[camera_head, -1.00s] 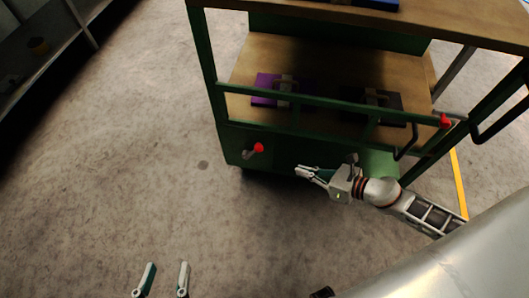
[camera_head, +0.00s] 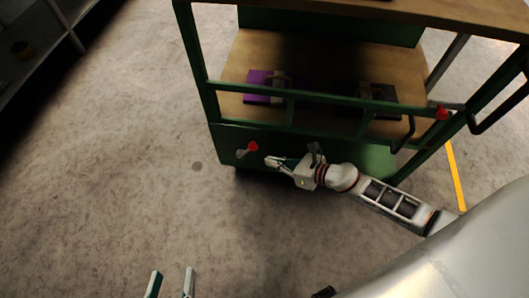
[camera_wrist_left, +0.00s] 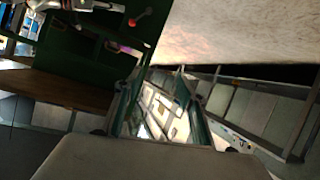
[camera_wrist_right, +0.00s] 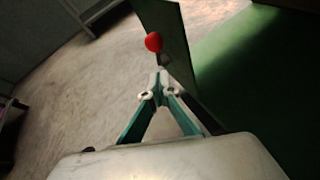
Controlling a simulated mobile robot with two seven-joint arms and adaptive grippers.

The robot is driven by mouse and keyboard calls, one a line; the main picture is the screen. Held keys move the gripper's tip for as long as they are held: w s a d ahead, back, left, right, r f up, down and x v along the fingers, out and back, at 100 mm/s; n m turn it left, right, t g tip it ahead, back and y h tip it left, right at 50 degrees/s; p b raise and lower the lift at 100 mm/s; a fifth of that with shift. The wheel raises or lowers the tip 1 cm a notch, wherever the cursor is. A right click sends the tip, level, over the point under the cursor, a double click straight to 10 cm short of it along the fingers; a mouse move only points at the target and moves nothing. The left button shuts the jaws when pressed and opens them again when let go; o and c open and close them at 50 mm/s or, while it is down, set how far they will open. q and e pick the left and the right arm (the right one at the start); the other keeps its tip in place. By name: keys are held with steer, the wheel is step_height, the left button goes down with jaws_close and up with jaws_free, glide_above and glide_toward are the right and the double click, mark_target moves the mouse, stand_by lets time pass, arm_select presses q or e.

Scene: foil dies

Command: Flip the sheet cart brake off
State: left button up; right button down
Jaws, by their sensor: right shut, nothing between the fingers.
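The sheet cart (camera_head: 215,112) is green with wooden shelves. Its brake lever, with a red knob (camera_head: 252,146) on a grey stem, sticks out of the lower left of its green front panel. The knob also shows in the right wrist view (camera_wrist_right: 153,42), just beyond the fingertips, and in the left wrist view (camera_wrist_left: 133,22). My right gripper (camera_head: 268,161) is shut and empty, close to the right of the knob and a little below it, apart from it. My left gripper (camera_head: 171,284) is open and empty at the bottom edge, far from the cart.
A purple block (camera_head: 264,86) and a dark block (camera_head: 378,98) with handles lie on the cart's lower shelf. A second red knob (camera_head: 441,113) is at the cart's right side. A grey shelf (camera_head: 40,40) stands at the far left. The floor left of the cart is clear.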

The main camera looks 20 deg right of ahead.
arm_select(q)
steer(key=shift+w+a+r+m+p, duration=0.15)
steer(key=shift+a+m+p, duration=0.1)
steer(key=shift+a, duration=0.15)
steer(key=shift+w+a+m+p, duration=0.15)
steer(key=shift+a+m, duration=0.1)
steer(key=shift+a, duration=0.15)
arm_select(e)
steer(key=shift+w+a+r, duration=0.25)
steer(key=shift+w, duration=0.25)
steer(key=shift+w+a+r, duration=0.2)
steer(key=shift+w+r, duration=0.05)
steer(key=shift+w, duration=0.3)
steer(key=shift+w+a+r, duration=0.25)
steer(key=shift+w, duration=0.25)
steer(key=shift+r, duration=0.1)
arm_select(q)
steer(key=shift+s+a+f+y+p, duration=0.1)
steer(key=shift+a+f+y+p, duration=0.1)
steer(key=shift+a+p, duration=0.3)
steer(key=shift+a+f+y+p, duration=0.1)
steer(key=shift+a+f+p, duration=0.1)
steer(key=shift+a, duration=0.5)
arm_select(e)
steer(key=shift+w+a+r, duration=0.2)
steer(key=shift+r, duration=0.1)
